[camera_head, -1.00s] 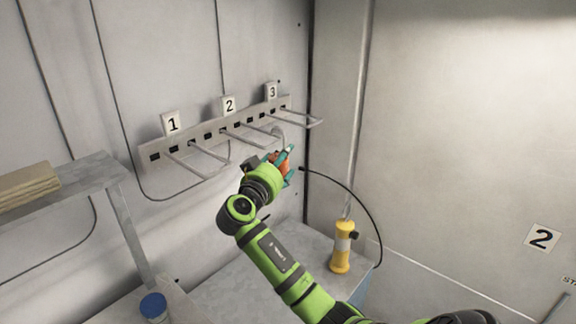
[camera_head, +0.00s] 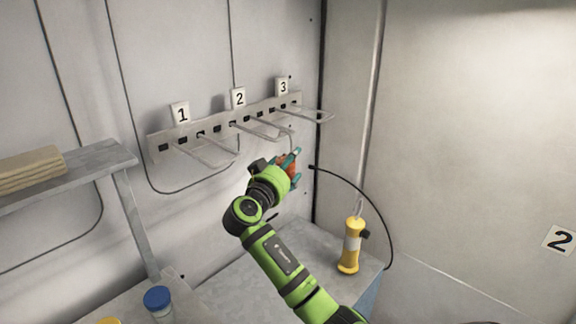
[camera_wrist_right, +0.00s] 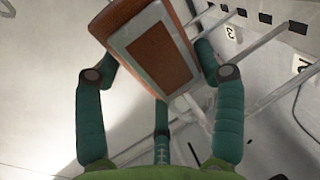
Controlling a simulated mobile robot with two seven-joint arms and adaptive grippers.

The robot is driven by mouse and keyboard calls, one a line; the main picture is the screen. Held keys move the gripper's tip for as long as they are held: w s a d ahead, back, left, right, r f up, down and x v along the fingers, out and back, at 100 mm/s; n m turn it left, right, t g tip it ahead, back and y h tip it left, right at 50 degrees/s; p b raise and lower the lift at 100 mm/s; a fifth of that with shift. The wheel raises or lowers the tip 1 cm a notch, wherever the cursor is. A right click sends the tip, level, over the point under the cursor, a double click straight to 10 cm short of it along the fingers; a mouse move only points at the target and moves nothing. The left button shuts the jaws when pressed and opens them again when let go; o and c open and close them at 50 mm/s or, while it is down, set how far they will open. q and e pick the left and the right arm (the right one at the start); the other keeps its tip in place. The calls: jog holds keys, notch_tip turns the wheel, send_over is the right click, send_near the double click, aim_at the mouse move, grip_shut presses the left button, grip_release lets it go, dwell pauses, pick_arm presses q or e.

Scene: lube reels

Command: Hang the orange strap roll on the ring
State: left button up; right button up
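The orange strap roll (camera_wrist_right: 150,45) is a brown-orange block with a pale frame in the right wrist view. My right gripper (camera_wrist_right: 155,75) has its teal fingers closed around it. In the head view the roll (camera_head: 288,167) is small and partly hidden by my right gripper (camera_head: 292,165), just below the prongs near label 3. A thin grey curved piece (camera_head: 291,143) rises above the roll; I cannot tell whether it belongs to the roll or the rack. Looped metal prongs (camera_head: 315,115) stick out from the wall rack (camera_head: 210,129). My left gripper is not in view.
Labels 1 (camera_head: 182,113), 2 (camera_head: 239,97) and 3 (camera_head: 283,87) mark the rack. A yellow lamp (camera_head: 349,248) with a black cable stands on the grey bench (camera_head: 245,280). A blue-capped jar (camera_head: 158,298) is in front; a shelf (camera_head: 95,166) with folded cloth is left.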

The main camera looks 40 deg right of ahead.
jog(key=o, duration=0.3)
jog(key=v, duration=1.2)
jog(key=shift+a, duration=0.1)
